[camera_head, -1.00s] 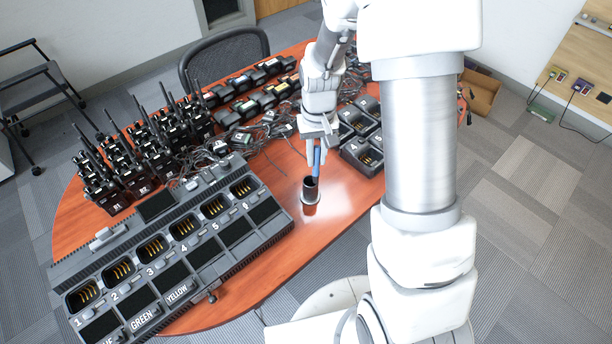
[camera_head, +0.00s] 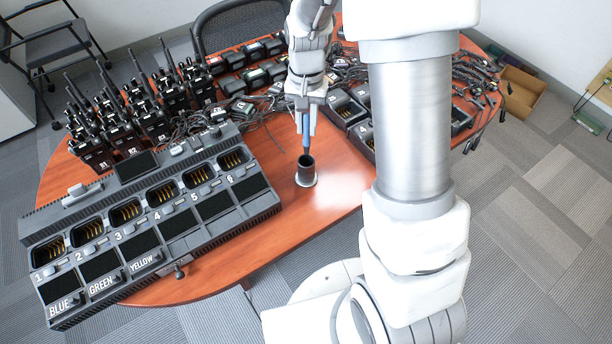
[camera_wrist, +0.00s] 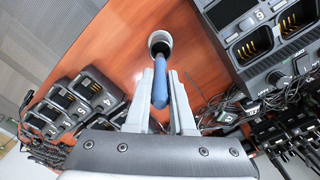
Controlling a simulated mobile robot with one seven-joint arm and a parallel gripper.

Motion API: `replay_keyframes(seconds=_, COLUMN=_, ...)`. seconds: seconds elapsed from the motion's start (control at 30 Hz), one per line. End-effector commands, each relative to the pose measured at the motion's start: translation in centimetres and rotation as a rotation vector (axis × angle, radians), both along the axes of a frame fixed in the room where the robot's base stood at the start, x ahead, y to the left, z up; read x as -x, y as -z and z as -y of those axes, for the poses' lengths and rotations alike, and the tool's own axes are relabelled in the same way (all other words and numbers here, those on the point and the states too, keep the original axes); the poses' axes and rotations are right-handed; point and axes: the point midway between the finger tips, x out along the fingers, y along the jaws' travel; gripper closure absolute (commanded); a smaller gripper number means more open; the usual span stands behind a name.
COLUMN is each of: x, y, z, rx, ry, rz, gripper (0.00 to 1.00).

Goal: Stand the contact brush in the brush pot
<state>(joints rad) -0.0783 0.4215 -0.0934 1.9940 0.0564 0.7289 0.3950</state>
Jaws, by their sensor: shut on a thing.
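The contact brush (camera_head: 306,134) shows as a blue handle in my gripper (camera_head: 306,116), which is shut on it. The brush hangs roughly upright, its lower end at or just above the mouth of the brush pot (camera_head: 306,174); I cannot tell whether it has entered. The pot is a dark cup with a pale base, standing on the table. In the wrist view the blue brush (camera_wrist: 160,85) lies between the fingers of my gripper (camera_wrist: 161,75) and points toward the round pot (camera_wrist: 159,40). The brush's far tip is hidden.
A large multi-slot charger (camera_head: 150,215) stands left of the pot. Radios (camera_head: 130,115) stand behind it. Smaller chargers (camera_head: 345,107) and tangled cables are behind and right of the pot. The red table (camera_head: 270,250) is bare in front of the pot.

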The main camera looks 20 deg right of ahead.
Motion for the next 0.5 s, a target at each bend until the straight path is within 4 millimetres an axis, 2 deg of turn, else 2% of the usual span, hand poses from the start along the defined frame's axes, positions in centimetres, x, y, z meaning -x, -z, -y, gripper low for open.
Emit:
replay_keyframes(seconds=0.17, x=-0.1, y=0.6, z=0.0, rx=0.000, ry=0.025, rz=-0.001, gripper=1.00)
replay_keyframes(seconds=0.5, x=0.0, y=6.0, z=0.0, rx=-0.001, ry=0.029, rz=-0.002, gripper=1.00)
